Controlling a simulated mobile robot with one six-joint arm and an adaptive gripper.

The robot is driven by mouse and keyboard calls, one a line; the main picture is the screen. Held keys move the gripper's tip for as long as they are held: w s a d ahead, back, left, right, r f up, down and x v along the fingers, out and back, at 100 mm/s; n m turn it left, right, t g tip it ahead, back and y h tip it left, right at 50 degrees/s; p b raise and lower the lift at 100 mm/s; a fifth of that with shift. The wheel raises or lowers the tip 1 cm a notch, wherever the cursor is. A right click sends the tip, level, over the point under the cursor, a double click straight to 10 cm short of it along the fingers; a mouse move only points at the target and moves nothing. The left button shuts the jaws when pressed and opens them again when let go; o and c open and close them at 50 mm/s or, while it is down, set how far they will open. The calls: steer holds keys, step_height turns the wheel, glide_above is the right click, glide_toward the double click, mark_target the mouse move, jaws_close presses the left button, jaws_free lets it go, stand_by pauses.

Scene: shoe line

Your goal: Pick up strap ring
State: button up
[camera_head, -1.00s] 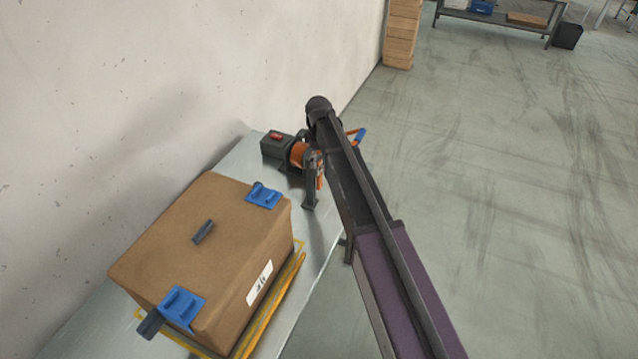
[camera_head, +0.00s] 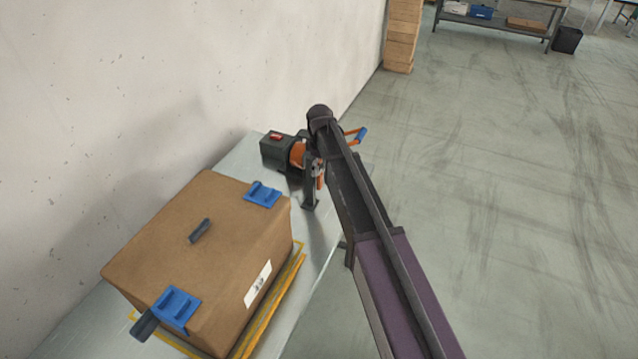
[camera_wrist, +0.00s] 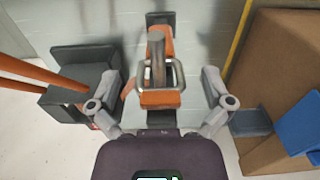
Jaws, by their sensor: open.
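In the wrist view, a grey metal loop that looks like the strap ring (camera_wrist: 181,76) sits around an upright grey post on an orange block (camera_wrist: 160,99). My gripper (camera_wrist: 161,78) is open, one finger left and one right of the loop, both apart from it. Nothing is between the fingers except the loop and post below. In the head view my arm hides most of this spot; I cannot make out the ring there.
A brown box (camera_head: 185,235) with blue corner clips stands on the grey table (camera_head: 318,232), right of the gripper in the wrist view. A dark box-shaped unit (camera_head: 278,149) and orange rods (camera_wrist: 35,72) lie to the left. A wall (camera_head: 180,70) borders the table.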

steer(key=shift+f+b, duration=0.8)
steer(key=shift+f, duration=0.3)
steer(key=c, duration=1.3)
steer(key=shift+r, duration=0.2)
steer(key=shift+r+p, duration=0.75)
steer(key=shift+p, duration=0.25)
steer(key=s+d, duration=0.2)
steer(key=d, duration=0.3)
steer(key=s+d, duration=0.2)
steer(key=d, duration=0.4)
steer(key=s+d, duration=0.2)
steer(key=d, duration=0.4)
steer(key=shift+f, duration=0.2)
steer(key=shift+r, duration=0.15)
step_height(320, 180, up, 13)
steer(key=p, duration=1.2)
steer(key=shift+p, duration=0.3)
